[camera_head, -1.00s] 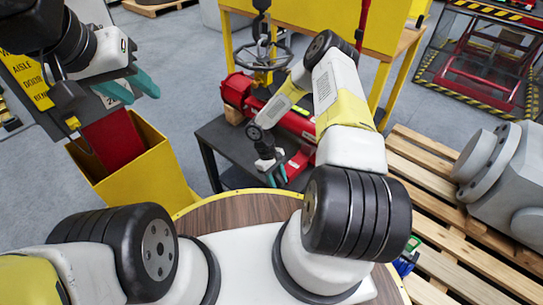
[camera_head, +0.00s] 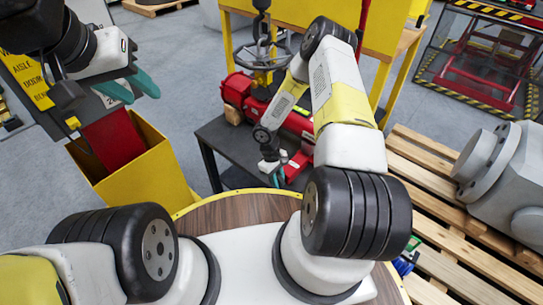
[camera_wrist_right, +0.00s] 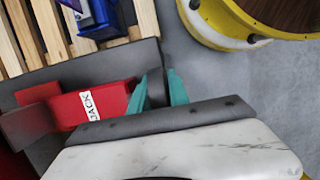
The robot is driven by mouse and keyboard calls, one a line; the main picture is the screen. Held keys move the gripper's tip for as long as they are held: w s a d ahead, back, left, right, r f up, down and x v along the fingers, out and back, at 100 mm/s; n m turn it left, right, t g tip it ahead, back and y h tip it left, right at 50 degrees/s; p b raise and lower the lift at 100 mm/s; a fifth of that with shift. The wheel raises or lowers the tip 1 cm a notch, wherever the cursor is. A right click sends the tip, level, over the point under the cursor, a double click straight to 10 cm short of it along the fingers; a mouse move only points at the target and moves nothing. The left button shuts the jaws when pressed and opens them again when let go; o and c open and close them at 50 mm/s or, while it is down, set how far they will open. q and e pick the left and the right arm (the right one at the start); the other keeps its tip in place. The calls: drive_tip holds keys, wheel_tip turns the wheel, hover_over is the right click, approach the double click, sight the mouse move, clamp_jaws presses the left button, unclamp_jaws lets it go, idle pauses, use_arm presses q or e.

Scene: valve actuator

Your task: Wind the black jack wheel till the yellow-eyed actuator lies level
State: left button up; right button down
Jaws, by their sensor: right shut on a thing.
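The red actuator (camera_head: 297,122) lies on a dark bench (camera_head: 222,150), partly hidden behind my right arm; its yellow eye cannot be made out. The red jack (camera_wrist_right: 95,103), labelled JACK, shows in the right wrist view. Its black wheel (camera_wrist_right: 156,88) stands between the teal fingers of my right gripper (camera_wrist_right: 158,92), which is shut on it. In the head view my right gripper (camera_head: 277,176) is low at the bench's near side, and the wheel is hard to make out there. My left gripper (camera_head: 130,87) is open and empty, high at the left, away from the bench.
A yellow bin (camera_head: 140,170) stands left of the bench. A wooden pallet (camera_head: 440,210) with a grey flanged body (camera_head: 510,175) is on the right. My round wood-topped base edge is close in front.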

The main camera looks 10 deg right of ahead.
idle(0.3)
drive_tip(key=c, duration=1.2)
unclamp_jaws()
drive_tip(key=shift+c, duration=0.2)
drive_tip(key=shift+r, duration=0.1)
drive_tip(key=v, duration=0.7)
drive_tip(key=shift+w+r, duration=0.1)
drive_tip(key=shift+r, duration=0.2)
